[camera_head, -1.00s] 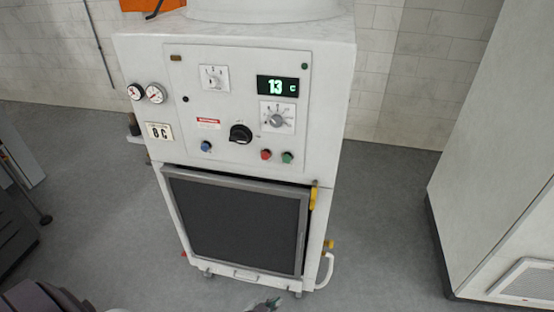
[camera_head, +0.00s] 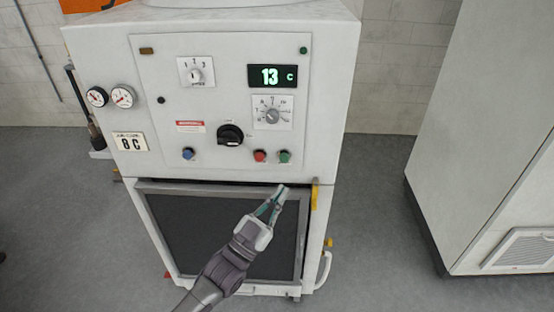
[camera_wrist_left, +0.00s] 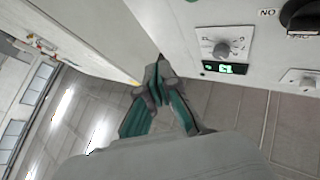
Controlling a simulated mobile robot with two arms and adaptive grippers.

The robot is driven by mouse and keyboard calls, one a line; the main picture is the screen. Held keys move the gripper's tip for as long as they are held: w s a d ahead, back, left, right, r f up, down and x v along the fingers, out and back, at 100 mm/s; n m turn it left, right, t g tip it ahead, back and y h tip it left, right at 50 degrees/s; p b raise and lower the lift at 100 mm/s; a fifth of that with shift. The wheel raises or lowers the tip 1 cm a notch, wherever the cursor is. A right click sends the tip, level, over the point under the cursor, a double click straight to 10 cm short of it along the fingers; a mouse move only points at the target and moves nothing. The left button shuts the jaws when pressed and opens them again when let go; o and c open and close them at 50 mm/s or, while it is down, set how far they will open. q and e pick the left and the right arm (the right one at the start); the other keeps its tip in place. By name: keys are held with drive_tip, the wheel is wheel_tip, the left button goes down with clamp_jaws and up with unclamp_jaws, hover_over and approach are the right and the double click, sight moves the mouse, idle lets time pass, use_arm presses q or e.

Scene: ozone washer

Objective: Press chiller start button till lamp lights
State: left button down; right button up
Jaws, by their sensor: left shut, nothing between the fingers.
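The white chiller (camera_head: 330,110) stands in front of me with its control panel facing me. A green button (camera_head: 285,157) sits at the panel's lower right, with a red button (camera_head: 260,156) just left of it. A small dark green lamp (camera_head: 303,50) is at the panel's top right and looks unlit. My left gripper (camera_head: 280,191) is shut and empty, its tips pointing up just below the green button in the picture, apart from it. Its fingers also show in the left wrist view (camera_wrist_left: 158,88). My right gripper is out of view.
The display (camera_head: 272,76) reads 13 C. A black rotary switch (camera_head: 230,135), a blue button (camera_head: 188,154) and dials are close by. A white cabinet (camera_head: 470,130) stands right, beyond free floor.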

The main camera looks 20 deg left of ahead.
sight(284, 158)
use_arm(q)
drive_tip(key=shift+d+r, duration=0.1)
drive_tip(key=shift+d, duration=0.05)
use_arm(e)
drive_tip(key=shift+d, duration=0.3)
use_arm(q)
drive_tip(key=w+a+b, duration=0.2)
drive_tip(key=w+b, duration=0.2)
drive_tip(key=w, duration=0.4)
drive_tip(key=shift+w+a, duration=0.25)
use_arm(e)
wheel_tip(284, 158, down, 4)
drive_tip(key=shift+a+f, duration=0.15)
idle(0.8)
use_arm(q)
drive_tip(key=shift+w, duration=0.1)
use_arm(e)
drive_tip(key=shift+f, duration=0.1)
use_arm(q)
drive_tip(key=shift+w+a+b, duration=0.15)
drive_tip(key=shift+w+b, duration=0.15)
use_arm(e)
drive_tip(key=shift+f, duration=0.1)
